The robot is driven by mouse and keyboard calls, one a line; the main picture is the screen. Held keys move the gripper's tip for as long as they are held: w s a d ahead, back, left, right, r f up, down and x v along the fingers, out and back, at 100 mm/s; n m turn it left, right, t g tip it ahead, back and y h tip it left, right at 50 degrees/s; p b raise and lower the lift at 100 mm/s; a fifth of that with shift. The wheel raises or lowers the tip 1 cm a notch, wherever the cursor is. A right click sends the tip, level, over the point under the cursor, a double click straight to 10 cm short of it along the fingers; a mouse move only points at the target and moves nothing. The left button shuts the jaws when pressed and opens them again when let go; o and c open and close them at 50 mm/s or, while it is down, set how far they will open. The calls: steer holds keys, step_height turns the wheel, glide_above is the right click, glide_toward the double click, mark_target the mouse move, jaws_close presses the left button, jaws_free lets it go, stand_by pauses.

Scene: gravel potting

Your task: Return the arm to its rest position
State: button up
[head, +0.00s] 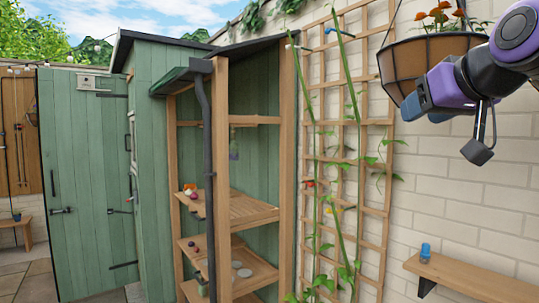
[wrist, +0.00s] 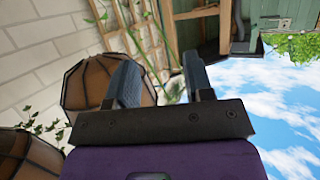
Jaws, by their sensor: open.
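My gripper (wrist: 161,78) is open in the wrist view, with two dark, ridged fingers set well apart and nothing held between them. In the head view my purple and black arm reaches in from the upper right, and my gripper (head: 412,103) is in front of the hanging basket (head: 432,55). The basket holds orange flowers. It also shows beside the left finger in the wrist view (wrist: 83,82), where the picture is turned on its side. I cannot tell whether the gripper touches the basket.
A wooden trellis (head: 388,200) with climbing plants stands against the pale brick wall. A wooden shelf (head: 470,278) at lower right bears a blue cup (head: 425,252). A green shed (head: 160,165) with open shelves stands left of the trellis. Another basket (wrist: 25,155) shows in the wrist view.

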steer(key=s+d+f+g+h, duration=0.1)
steer(key=s+f+g, duration=0.3)
steer(key=s+f, duration=0.4)
steer(key=s+d+f+m+g+h, duration=0.1)
steer(key=s+d+f+g, duration=0.2)
steer(key=s+f, duration=0.4)
step_height(320, 180, down, 9)
steer(key=shift+s+d+r+m+g, duration=0.2)
steer(key=shift+s+d+m+g, duration=0.15)
steer(key=shift+g, duration=0.35)
steer(key=shift+a, duration=0.1)
steer(key=shift+c, duration=0.4)
